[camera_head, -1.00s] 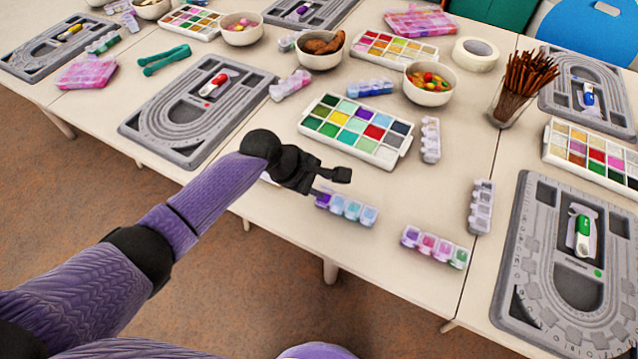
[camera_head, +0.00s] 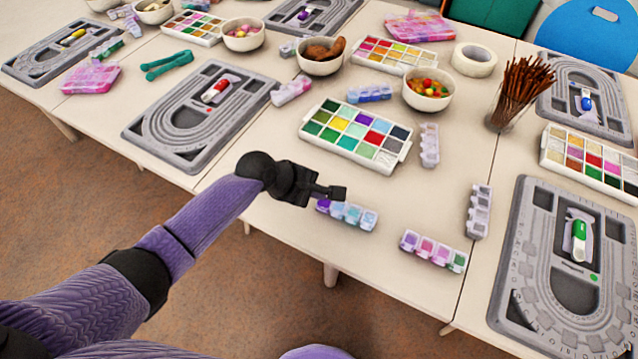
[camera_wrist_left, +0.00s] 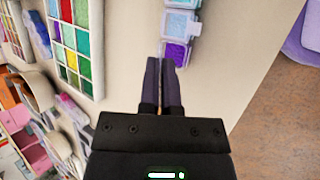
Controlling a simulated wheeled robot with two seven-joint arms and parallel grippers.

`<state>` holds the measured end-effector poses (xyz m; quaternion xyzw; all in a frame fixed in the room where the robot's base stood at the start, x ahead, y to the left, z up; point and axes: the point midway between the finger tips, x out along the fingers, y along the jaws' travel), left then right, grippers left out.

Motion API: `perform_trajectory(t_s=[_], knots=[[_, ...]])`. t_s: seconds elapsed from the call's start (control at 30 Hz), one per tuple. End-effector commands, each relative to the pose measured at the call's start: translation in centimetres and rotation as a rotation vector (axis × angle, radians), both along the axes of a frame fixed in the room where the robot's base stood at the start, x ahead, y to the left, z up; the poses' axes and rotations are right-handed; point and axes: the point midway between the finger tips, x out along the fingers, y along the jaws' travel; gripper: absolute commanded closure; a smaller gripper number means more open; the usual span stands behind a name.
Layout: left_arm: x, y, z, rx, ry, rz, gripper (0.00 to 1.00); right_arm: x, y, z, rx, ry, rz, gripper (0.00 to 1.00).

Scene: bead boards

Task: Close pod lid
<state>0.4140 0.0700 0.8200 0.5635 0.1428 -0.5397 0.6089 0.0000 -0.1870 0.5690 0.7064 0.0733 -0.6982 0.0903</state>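The pod strip (camera_head: 346,214) has a row of small clear-lidded compartments, purple at the left end and then blue and teal. It lies near the table's front edge. My left gripper (camera_head: 338,193) is just above and beside its purple end. In the left wrist view, the fingers (camera_wrist_left: 163,66) are together with nothing between them, and their tips are close to the purple compartment (camera_wrist_left: 175,54). I cannot tell whether they touch it. A teal compartment (camera_wrist_left: 181,22) shows beyond it. The lid positions are too small to tell surely. My right gripper is not in view.
A pink and green pod strip (camera_head: 433,250) lies to the right, with pale strips (camera_head: 479,211) and (camera_head: 429,146) nearby. A white bead palette (camera_head: 355,134) lies behind the gripper. Grey bead boards (camera_head: 199,115) and (camera_head: 565,262) flank the area. Bare table surrounds the strip.

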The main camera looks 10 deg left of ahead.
Motion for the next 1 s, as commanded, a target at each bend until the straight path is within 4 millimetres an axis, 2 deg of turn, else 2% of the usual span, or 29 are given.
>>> perform_trajectory(t_s=[0.07, 0.2, 0.47, 0.7, 1.0], knots=[[-0.4, 0.1, 0.0, -0.014, -0.048, 0.001, 1.00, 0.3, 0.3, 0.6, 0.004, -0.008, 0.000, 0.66], [-0.9, 0.2, -0.7, -0.043, -0.152, 0.002, 1.00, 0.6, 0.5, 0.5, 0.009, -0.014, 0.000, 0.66], [-1.6, 0.4, -1.9, -0.088, -0.327, 0.001, 1.00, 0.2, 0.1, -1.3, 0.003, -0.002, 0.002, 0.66], [-1.9, 0.5, -2.3, -0.116, -0.436, 0.000, 1.00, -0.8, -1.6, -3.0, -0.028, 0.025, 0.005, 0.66], [-2.1, 0.6, -2.2, -0.130, -0.487, 0.000, 1.00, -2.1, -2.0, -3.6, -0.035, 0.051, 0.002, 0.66]])
